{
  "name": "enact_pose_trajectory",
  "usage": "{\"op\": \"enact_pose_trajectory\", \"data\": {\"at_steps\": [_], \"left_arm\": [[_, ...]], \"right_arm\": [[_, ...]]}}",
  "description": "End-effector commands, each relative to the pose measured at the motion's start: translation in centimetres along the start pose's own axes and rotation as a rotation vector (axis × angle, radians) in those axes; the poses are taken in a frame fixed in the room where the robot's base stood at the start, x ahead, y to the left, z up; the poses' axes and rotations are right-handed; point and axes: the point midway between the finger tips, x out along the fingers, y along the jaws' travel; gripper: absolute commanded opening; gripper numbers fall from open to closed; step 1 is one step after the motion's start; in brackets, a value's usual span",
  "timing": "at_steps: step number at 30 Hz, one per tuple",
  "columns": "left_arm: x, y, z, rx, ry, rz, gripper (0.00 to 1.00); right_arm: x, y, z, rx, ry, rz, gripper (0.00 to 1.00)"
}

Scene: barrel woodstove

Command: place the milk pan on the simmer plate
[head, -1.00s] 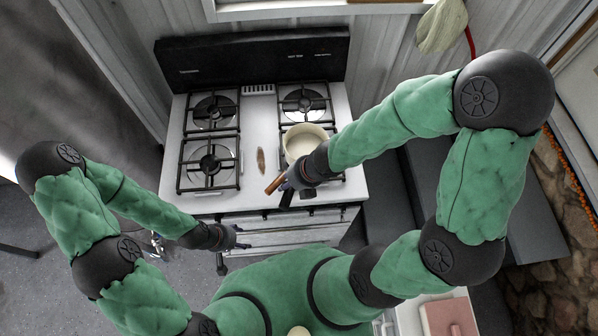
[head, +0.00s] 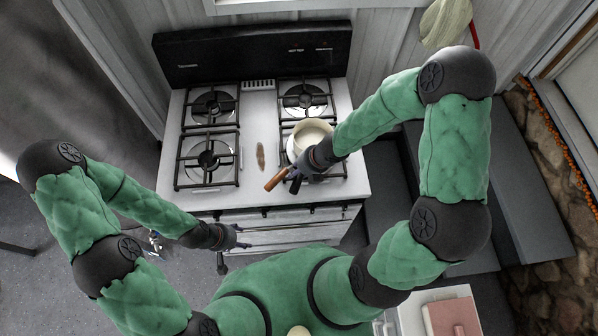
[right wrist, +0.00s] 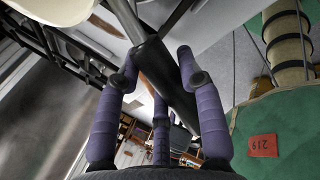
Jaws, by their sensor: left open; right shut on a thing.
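A pale round edge (head: 291,149) shows below and left of the pan, perhaps the simmer plate; the rest is hidden. I cannot tell whether the pan touches it. My left gripper (head: 238,239) is open and empty before the stove front.
The stove (head: 260,115) has black grates over several burners, with a dark back panel (head: 250,52) behind. A small brown object (head: 260,156) lies on the white top between the grates. The left burners are empty. A grey bench (head: 500,185) stands at the right.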

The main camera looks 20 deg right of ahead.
Motion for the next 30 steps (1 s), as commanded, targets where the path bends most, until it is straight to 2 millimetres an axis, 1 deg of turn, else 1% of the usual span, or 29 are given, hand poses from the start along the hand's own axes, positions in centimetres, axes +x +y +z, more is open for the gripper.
{"op": "enact_pose_trajectory", "data": {"at_steps": [1, 10, 13, 14, 15, 16, 26, 28, 30], "left_arm": [[0.2, -0.1, 0.0, 0.000, 0.000, 0.000, 0.59], [0.1, -0.1, 0.0, 0.000, 0.001, 0.000, 0.59], [0.4, -0.1, 0.0, 0.000, 0.001, 0.000, 0.59], [0.3, -0.1, 0.0, 0.000, 0.001, 0.000, 0.59], [0.3, -0.1, 0.0, 0.000, 0.001, 0.000, 0.59], [0.3, -0.1, 0.0, 0.000, 0.000, 0.000, 0.59], [0.2, -0.1, 0.0, 0.000, 0.001, 0.000, 0.59], [0.0, 0.0, 0.0, 0.000, 0.000, 0.000, 0.59], [-0.4, 0.1, 0.0, 0.000, 0.000, 0.000, 0.59]], "right_arm": [[0.2, 0.0, 0.2, -0.002, -0.005, 0.004, 0.00], [0.2, 0.0, 0.2, -0.003, -0.005, 0.004, 0.00], [0.5, -0.1, 0.2, -0.003, -0.005, 0.004, 0.00], [0.5, -0.2, 0.1, -0.001, -0.002, 0.001, 0.46], [0.4, -0.2, 0.1, -0.001, -0.002, 0.001, 0.57], [0.4, -0.2, 0.1, -0.001, -0.002, 0.001, 0.61], [0.4, -0.1, 0.1, -0.001, -0.002, 0.001, 0.61], [0.1, 0.0, 0.1, -0.001, -0.002, 0.001, 0.61], [-0.6, 0.0, 0.1, 0.000, -0.002, 0.001, 0.61]]}}
